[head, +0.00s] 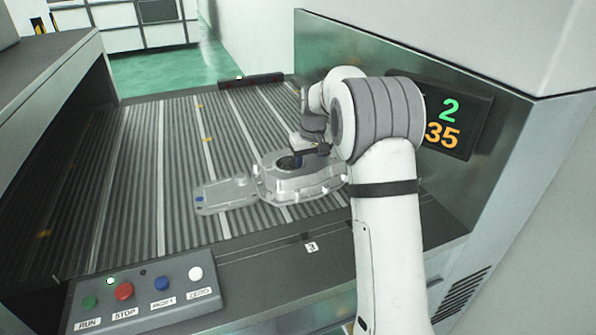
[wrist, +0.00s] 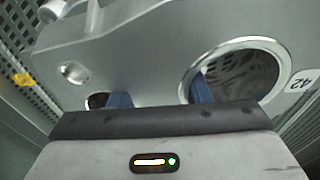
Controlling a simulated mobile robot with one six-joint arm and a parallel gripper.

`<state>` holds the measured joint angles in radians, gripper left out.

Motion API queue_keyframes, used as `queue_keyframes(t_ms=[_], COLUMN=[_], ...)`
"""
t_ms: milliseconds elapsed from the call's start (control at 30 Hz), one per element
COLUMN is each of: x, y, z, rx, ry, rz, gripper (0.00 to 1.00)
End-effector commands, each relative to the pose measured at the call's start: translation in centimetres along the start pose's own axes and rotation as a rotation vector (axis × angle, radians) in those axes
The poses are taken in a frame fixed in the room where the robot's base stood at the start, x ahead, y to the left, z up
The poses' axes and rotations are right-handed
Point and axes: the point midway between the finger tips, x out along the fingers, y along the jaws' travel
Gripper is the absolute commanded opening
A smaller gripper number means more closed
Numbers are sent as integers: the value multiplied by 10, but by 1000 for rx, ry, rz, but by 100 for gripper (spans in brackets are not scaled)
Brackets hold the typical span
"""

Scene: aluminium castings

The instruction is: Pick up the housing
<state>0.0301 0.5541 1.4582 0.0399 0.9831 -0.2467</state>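The housing (head: 300,183) is a grey aluminium casting with a round bore, lying on the ribbed bed in the head view. A flat plate-like part extends left from it. My gripper (head: 300,152) is low over the housing at its bore, partly hidden by my arm. The wrist view shows the housing's face (wrist: 150,60) close up, with a large bright-rimmed bore and a tag "42". My gripper's two blue fingers (wrist: 162,96) stand apart there. The right finger is at the large bore's left edge, the left one beside a small dark hole. Contact with the metal between them is unclear.
The ribbed bed (head: 130,190) is mostly clear to the left and behind. A metal side wall with a display (head: 445,125) reading 2 and 35 stands close on the right. A button panel (head: 145,292) is at the front left. A raised machine side borders the left.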

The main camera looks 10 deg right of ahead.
Motion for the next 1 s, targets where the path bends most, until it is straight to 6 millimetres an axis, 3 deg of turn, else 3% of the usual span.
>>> queue_keyframes(t_ms=[500, 1000], x=[0, -3], y=[0, 0], z=[0, -1], rx=[1, 1], ry=[-1, 4], rz=[-1, 0], gripper=[0, 0])
